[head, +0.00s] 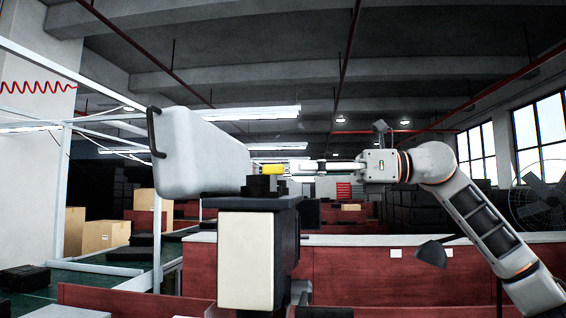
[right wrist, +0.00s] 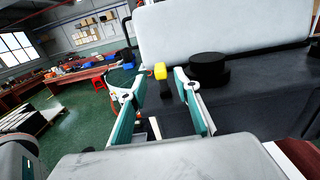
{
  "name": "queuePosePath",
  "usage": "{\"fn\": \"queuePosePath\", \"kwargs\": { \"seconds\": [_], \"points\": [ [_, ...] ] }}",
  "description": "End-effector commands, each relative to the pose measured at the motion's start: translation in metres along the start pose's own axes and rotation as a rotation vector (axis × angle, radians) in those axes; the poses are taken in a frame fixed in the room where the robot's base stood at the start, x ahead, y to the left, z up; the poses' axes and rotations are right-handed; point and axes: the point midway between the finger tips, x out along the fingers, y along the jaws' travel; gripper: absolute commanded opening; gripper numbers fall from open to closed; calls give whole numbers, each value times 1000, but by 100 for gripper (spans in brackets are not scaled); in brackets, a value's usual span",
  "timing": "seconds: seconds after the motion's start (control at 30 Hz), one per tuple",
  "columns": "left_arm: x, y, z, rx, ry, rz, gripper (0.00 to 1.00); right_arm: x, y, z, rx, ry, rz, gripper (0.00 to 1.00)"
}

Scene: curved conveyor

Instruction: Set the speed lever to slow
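The speed lever has a yellow grip (head: 273,170) and stands on a black base (head: 263,186) on top of a control post, in front of a large pale panel. My right gripper (head: 292,168) comes in from the right at the lever's height, its fingers pointing at the yellow grip. In the right wrist view my right gripper (right wrist: 160,88) is open. The yellow grip (right wrist: 160,71) shows in the gap between its two fingertips, with no clear contact. The lever's lower part is dark and hard to make out. My left gripper is not in view.
The pale panel (head: 195,155) with a black handle rises at the left. A round black knob (right wrist: 208,66) sits right of the lever in the right wrist view. A red counter (head: 370,275) runs behind. Cardboard boxes (head: 105,236) stand at the far left.

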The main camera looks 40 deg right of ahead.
Motion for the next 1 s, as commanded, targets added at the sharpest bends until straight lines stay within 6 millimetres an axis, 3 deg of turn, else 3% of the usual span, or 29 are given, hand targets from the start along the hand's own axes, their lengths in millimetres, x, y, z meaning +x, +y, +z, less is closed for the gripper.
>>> {"fn": "queuePosePath", "kwargs": {
  "seconds": [0.03, 0.3, 0.77, 0.9, 1.0],
  "points": [
    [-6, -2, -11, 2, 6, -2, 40, 7, 1, 6, -2, 2, 0, 32],
    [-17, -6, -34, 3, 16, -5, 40, 39, 0, 4, -2, 1, -1, 32],
    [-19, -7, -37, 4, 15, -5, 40, 48, 0, 0, -1, -1, -1, 32],
    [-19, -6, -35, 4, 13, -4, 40, 48, 0, 1, -1, -1, -1, 0],
    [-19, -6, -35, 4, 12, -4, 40, 48, 0, 1, -1, -1, -1, 0]
  ]
}}
